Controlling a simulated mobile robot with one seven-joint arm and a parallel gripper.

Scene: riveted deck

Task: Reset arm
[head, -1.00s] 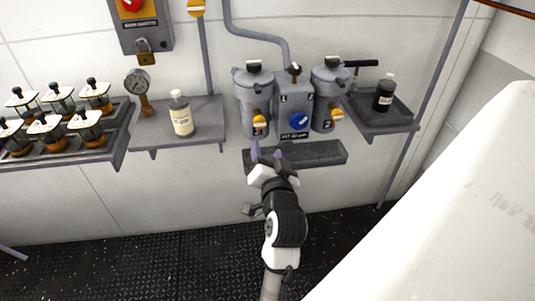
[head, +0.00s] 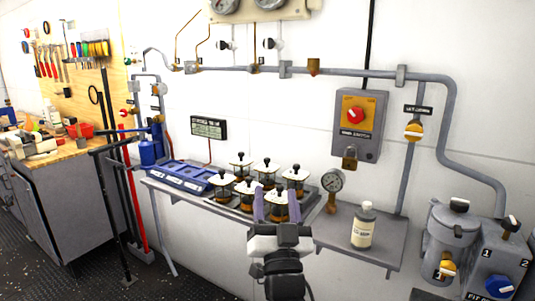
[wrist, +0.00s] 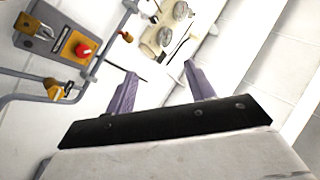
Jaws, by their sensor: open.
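My gripper (head: 274,207) shows in the lower middle of the head view, with its two purple fingers apart and nothing between them. In that view it lies in front of several glass jars with black knobs (head: 266,172) on the wall shelf; I cannot tell how far off they are. In the wrist view my gripper (wrist: 160,88) is also open and empty, with white wall and fittings beyond the fingers.
A white bottle (head: 363,226) stands on the shelf (head: 388,245), right of a pressure gauge (head: 332,181). Grey canisters (head: 452,240) are at the right. A padlocked switch box (head: 357,124) hangs above. A workbench (head: 62,160) stands at the left; dark floor is clear before it.

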